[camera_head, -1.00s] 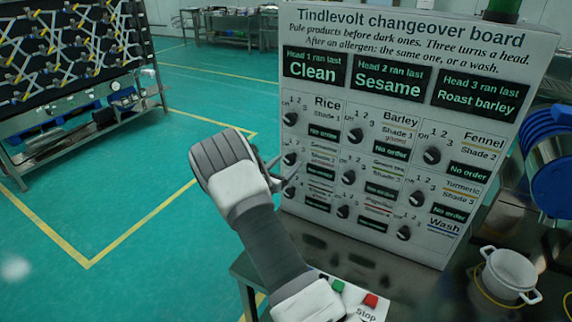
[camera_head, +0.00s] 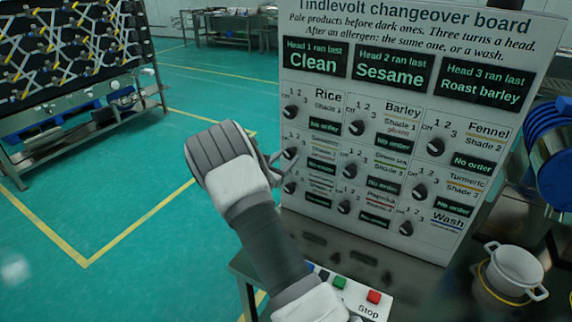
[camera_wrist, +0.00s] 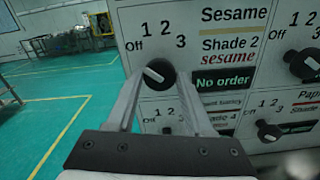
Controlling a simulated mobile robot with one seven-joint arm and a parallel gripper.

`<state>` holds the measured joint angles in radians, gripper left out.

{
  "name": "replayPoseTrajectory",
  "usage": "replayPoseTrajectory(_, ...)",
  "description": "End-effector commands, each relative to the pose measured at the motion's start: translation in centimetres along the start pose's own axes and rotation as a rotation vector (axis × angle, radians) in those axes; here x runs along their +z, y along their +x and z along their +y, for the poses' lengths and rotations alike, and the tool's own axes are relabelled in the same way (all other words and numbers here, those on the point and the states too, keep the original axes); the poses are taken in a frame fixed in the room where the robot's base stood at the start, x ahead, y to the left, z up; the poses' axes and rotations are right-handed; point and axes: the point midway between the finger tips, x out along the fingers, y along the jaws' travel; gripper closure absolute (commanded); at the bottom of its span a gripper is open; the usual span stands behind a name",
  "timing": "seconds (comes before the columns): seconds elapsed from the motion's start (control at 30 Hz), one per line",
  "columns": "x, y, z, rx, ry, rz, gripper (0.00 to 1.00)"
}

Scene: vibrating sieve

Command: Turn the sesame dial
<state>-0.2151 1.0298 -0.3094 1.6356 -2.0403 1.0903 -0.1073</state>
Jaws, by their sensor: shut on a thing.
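The sesame dial (camera_wrist: 157,74) is a round black knob with a white mark, on the white changeover board (camera_wrist: 230,58). Its white mark slants toward the upper left, on the Off side. The fingers of my gripper (camera_wrist: 156,80) reach up on both sides of the knob and are shut on it. The label beside it reads Sesame, Shade 2, and its display (camera_wrist: 223,80) reads "No order". In the head view, my gripper (camera_head: 281,163) is at the board's left column, where the sesame dial (camera_head: 290,153) is partly visible.
Other black dials, such as the rice dial (camera_head: 291,112) and barley dial (camera_head: 357,127), sit close by. Red (camera_head: 374,297) and green (camera_head: 339,282) buttons lie below the board. A white pot (camera_head: 515,268) stands at right. Green floor is open at left.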

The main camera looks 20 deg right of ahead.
Motion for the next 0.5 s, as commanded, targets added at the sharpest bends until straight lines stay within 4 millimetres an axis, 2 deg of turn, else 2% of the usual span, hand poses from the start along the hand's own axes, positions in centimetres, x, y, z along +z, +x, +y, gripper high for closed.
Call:
replayPoseTrajectory(0.1, -0.63, -0.01, -0.12, 0.000, 0.097, -0.003, 1.00)
replayPoseTrajectory(0.5, -0.52, -0.01, -0.13, 0.000, 0.385, -0.002, 1.00)
